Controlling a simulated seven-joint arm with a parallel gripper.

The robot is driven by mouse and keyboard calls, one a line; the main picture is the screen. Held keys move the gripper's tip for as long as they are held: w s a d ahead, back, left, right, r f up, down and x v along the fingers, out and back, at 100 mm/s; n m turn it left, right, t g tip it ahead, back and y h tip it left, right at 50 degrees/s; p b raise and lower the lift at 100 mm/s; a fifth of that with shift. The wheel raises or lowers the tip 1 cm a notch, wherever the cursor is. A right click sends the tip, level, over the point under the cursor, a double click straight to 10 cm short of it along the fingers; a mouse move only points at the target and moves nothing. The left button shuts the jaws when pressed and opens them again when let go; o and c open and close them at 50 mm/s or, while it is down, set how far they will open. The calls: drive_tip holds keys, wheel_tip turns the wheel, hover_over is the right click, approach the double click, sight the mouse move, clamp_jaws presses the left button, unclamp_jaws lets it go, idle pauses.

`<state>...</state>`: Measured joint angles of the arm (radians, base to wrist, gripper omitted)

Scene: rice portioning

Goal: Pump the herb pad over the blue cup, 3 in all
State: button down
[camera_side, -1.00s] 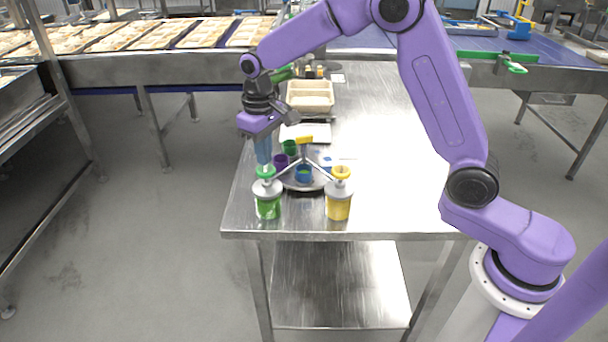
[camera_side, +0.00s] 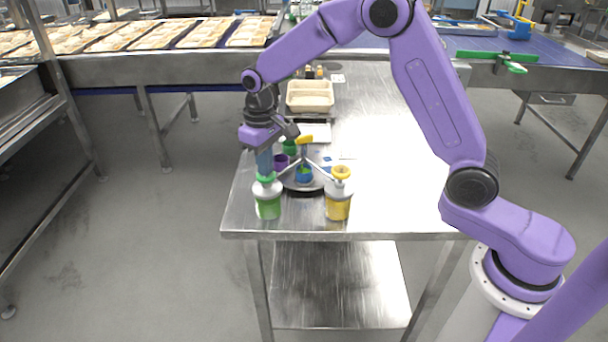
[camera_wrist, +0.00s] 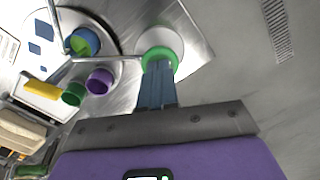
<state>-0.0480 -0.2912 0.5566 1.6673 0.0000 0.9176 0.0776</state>
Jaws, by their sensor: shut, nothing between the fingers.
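The herb dispenser (camera_side: 268,207), a clear jar of green contents with a grey lid, stands at the table's front left. Its green pad (camera_side: 265,179) is on top and also shows in the wrist view (camera_wrist: 160,57). My gripper (camera_side: 265,173) is shut and empty, pointing down with its blue fingertips on the pad, hiding part of it. The pad sits low against the lid. The blue cup (camera_side: 304,176) stands on the round tray (camera_side: 289,184); the wrist view shows green inside the cup (camera_wrist: 93,39). The dispenser's thin spout reaches toward the cup.
A purple cup (camera_side: 281,161) and a green cup (camera_side: 290,146) stand behind the blue cup. A beige tray (camera_side: 310,107) lies farther back. The table's right side is clear.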

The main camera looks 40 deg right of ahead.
drive_tip(key=shift+r, duration=1.5)
wheel_tip(320, 180, up, 6)
idle(0.7)
drive_tip(key=s+n, duration=0.5)
drive_tip(key=s, duration=1.2)
drive_tip(key=s+d+f+n, duration=0.1)
drive_tip(key=s+d, duration=0.3)
drive_tip(key=s, duration=0.5)
drive_tip(key=s+d+f+n, duration=0.2)
drive_tip(key=s+d+n, duration=0.1)
drive_tip(key=s, duration=0.6)
drive_tip(key=shift+s+d+n, duration=0.2)
drive_tip(key=shift+d+n, duration=0.1)
drive_tip(key=shift+d, duration=0.6)
